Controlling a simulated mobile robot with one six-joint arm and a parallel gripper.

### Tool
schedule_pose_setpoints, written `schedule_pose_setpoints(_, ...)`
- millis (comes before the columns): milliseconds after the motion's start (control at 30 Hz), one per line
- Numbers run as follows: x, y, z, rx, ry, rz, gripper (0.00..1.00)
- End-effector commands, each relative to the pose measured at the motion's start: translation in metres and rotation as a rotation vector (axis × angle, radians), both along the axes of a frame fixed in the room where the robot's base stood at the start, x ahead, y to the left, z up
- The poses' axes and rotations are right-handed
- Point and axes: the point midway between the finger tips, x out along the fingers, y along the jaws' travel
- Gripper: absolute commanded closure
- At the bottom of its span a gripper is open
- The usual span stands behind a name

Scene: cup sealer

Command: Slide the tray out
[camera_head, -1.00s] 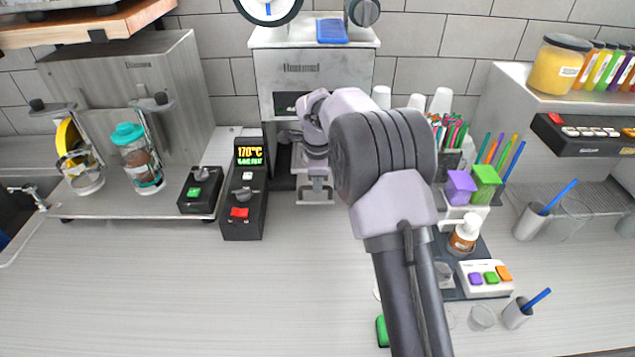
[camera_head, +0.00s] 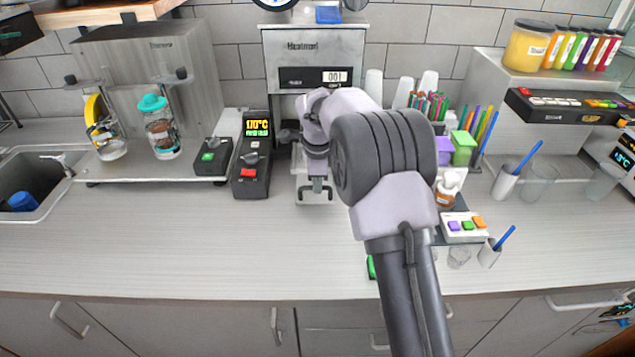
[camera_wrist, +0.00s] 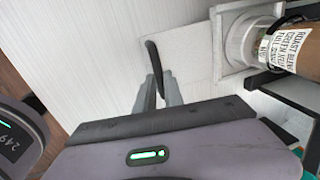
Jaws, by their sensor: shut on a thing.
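The cup sealer (camera_head: 318,50) is a grey machine at the back centre, with a small display reading 001. Its pale tray (camera_head: 301,197) juts out in front, low over the counter. My gripper (camera_head: 318,186) is at the tray's front handle, partly hidden by my arm. In the wrist view my gripper (camera_wrist: 158,88) is shut on the dark handle (camera_wrist: 152,58), with the pale tray plate (camera_wrist: 195,48) beyond it. My arm hides the right side of the sealer's lower part.
A black control box (camera_head: 251,165) showing 170°C stands just left of the tray. Right of my arm are a small bottle (camera_head: 446,190), a button panel (camera_head: 464,227) and cups (camera_head: 490,253). The counter in front (camera_head: 180,245) is clear. A labelled brown container (camera_wrist: 292,48) shows in the wrist view.

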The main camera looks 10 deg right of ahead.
Motion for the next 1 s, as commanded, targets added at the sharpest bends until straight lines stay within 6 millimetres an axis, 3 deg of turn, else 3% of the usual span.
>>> schedule_pose_setpoints(400, 0.001, 0.0, 0.002, -0.001, -0.004, 0.0, 1.0)
schedule_pose_setpoints(433, 0.001, 0.0, 0.002, -0.001, -0.004, 0.0, 0.82)
schedule_pose_setpoints(500, 0.001, 0.0, 0.002, -0.001, -0.004, 0.0, 0.68)
schedule_pose_setpoints(533, 0.001, 0.0, 0.002, -0.001, -0.004, 0.0, 0.66)
schedule_pose_setpoints(833, 0.001, 0.0, 0.003, -0.001, -0.003, 0.0, 0.66)
schedule_pose_setpoints(933, -0.002, 0.001, 0.018, 0.0, -0.004, 0.0, 0.66)
schedule_pose_setpoints(1000, -0.005, 0.001, 0.038, 0.001, -0.006, 0.0, 0.66)
